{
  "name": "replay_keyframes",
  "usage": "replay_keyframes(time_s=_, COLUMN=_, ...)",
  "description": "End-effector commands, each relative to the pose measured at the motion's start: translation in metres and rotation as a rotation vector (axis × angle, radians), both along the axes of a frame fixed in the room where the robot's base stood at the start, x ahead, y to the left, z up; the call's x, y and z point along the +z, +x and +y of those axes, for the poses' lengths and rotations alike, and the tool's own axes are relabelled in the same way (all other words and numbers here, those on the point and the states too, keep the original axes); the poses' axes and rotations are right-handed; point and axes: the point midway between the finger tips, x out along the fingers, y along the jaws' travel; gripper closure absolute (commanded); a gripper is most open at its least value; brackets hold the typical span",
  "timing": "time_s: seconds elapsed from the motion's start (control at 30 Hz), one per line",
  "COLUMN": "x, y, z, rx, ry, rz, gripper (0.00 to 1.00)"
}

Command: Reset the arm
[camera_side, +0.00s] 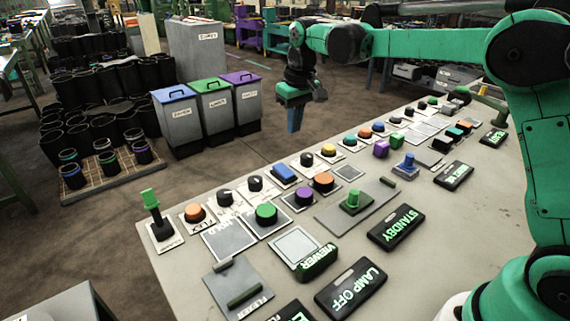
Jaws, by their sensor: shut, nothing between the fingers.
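My gripper (295,118) hangs from the end of my green arm, pointing down, beyond the far edge of the control panel (190,281). Its blue fingers are together, with nothing seen between them. It is apart from the panel and from the bins behind it.
The panel carries several buttons, knobs and levers, among them a green-topped lever (153,206), a large green button (265,214) and a STANDBY sign (396,228). Blue, green and purple lidded bins (210,112) and stacked black sleeves (85,125) stand left. Open floor lies between.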

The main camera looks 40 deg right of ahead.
Motion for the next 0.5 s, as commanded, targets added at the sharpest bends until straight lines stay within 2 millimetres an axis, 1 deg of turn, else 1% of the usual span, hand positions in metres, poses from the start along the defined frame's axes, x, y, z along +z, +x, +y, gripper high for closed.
replay_keyframes(time_s=0.03, x=0.01, y=-0.013, z=0.003, rx=0.001, ry=-0.001, rz=-0.031, gripper=1.0)
replay_keyframes(time_s=0.1, x=0.02, y=-0.029, z=0.006, rx=0.002, ry=-0.002, rz=-0.078, gripper=1.0)
replay_keyframes(time_s=0.23, x=0.031, y=-0.063, z=0.011, rx=0.002, ry=-0.003, rz=-0.166, gripper=1.0)
replay_keyframes(time_s=0.37, x=0.032, y=-0.099, z=0.016, rx=0.002, ry=-0.002, rz=-0.255, gripper=1.0)
replay_keyframes(time_s=0.5, x=0.022, y=-0.135, z=0.021, rx=0.003, ry=0.001, rz=-0.346, gripper=1.0)
